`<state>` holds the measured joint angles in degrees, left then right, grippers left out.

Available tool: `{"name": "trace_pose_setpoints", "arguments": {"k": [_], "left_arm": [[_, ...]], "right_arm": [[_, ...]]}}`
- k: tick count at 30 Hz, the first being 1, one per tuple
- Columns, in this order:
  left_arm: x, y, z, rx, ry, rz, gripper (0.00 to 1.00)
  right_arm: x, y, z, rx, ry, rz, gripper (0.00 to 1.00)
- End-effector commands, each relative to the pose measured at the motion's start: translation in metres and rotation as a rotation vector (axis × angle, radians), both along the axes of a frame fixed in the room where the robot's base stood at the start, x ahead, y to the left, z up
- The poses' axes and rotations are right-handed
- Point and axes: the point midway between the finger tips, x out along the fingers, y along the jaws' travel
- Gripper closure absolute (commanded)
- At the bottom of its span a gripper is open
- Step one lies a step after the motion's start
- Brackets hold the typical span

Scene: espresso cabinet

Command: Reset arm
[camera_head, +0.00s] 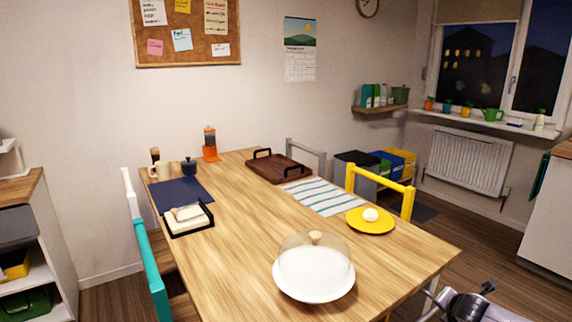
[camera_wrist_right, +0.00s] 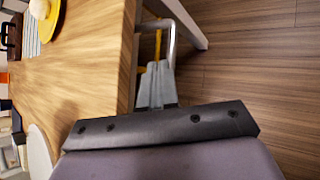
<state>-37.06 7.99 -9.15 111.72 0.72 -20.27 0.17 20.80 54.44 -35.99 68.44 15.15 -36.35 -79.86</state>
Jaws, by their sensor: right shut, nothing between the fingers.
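My right gripper (camera_wrist_right: 155,82) shows in the right wrist view as grey fingers, shut with nothing held. It is beside the edge of the wooden table (camera_wrist_right: 90,70), with the floor on its other side. In the head view a part of my right arm (camera_head: 468,306) shows at the bottom right corner, off the table's near right corner. My left gripper is in neither view.
The wooden table (camera_head: 245,215) holds a glass-domed dish (camera_head: 313,283) near its front, a yellow plate (camera_head: 371,226), a brown tray (camera_head: 277,168) and a napkin holder (camera_head: 188,221). Yellow (camera_head: 408,198) and teal (camera_head: 150,262) chairs stand at its sides. Floor lies open on the right.

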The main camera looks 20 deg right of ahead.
Motion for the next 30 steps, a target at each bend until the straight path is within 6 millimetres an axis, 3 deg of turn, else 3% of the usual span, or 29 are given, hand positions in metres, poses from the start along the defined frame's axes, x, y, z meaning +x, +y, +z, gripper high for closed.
{"name": "trace_pose_setpoints", "arguments": {"k": [1,6,12,24,27,30], "left_arm": [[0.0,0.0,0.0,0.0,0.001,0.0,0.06],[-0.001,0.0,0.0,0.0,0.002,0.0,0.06],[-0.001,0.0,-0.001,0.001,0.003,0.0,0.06],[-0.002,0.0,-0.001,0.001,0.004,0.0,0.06],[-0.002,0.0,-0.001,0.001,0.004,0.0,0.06],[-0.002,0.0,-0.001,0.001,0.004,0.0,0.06]], "right_arm": [[-0.013,0.015,-0.013,0.063,-0.02,-0.012,1.0],[-0.05,0.062,-0.04,0.299,-0.109,-0.088,1.0],[-0.1,0.115,-0.054,0.593,-0.182,-0.202,1.0],[-0.185,0.195,-0.04,1.091,-0.227,-0.452,1.0],[-0.199,0.211,-0.035,1.189,-0.228,-0.515,1.0],[-0.202,0.228,-0.044,1.255,-0.251,-0.579,1.0]]}}
